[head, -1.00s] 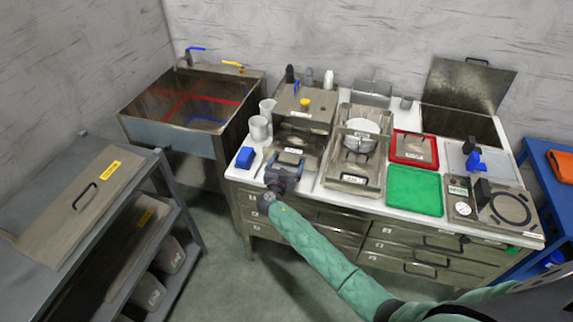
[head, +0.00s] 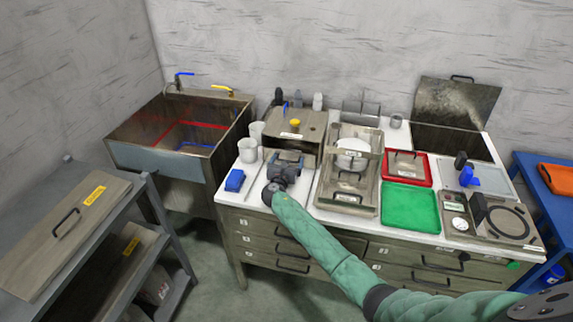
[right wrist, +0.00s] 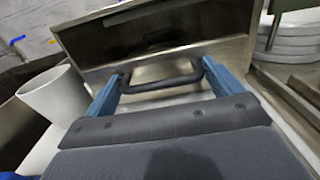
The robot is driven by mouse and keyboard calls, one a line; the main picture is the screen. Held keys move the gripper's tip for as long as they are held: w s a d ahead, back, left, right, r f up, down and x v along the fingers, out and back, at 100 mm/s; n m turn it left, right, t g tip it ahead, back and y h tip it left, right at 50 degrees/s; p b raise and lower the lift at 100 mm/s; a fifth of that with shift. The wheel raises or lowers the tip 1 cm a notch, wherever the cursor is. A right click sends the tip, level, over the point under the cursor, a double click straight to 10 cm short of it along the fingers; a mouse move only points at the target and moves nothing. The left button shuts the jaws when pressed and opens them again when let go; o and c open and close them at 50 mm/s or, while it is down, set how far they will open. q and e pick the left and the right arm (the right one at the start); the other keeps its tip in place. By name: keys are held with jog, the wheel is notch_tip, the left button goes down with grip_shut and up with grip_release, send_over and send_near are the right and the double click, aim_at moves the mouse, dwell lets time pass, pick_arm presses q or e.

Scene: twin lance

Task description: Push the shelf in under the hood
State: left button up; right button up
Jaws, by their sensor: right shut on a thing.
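The hood (head: 297,117) is a metal box with a yellow knob on top, at the back left of the white bench. Its dark opening (right wrist: 165,32) faces me in the right wrist view. The shelf (right wrist: 160,70) is a flat metal piece low at that opening, with a dark bar handle (right wrist: 165,85). My right gripper (head: 288,162) is in front of the hood, and its blue fingers, seen in the right wrist view (right wrist: 165,88), are at the two ends of the handle, shut on it. In the head view the gripper mostly hides the shelf. My left gripper is out of view.
White cups (head: 248,150) and a blue block (head: 235,181) stand left of my gripper. A metal stand with a white round piece (head: 352,158) is close on its right. A green tray (head: 410,208) lies further right. A sink (head: 182,135) is at the left.

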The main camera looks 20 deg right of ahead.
jog(key=shift+w+d+r, duration=0.15)
jog(key=shift+r, duration=0.1)
jog(key=o, duration=1.1)
jog(key=shift+s+a+f, duration=0.3)
jog(key=shift+s+f, duration=0.05)
jog(key=b+v, duration=0.2)
jog(key=v, duration=0.4)
jog(key=shift+r, duration=0.15)
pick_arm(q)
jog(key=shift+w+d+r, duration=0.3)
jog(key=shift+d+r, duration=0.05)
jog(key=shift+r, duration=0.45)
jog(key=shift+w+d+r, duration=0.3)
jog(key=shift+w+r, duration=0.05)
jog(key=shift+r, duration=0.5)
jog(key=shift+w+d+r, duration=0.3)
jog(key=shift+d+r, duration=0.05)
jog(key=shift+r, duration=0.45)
pick_arm(e)
jog(key=shift+s+a+r, duration=0.15)
jog(key=shift+s+a, duration=0.15)
jog(key=shift+s, duration=0.1)
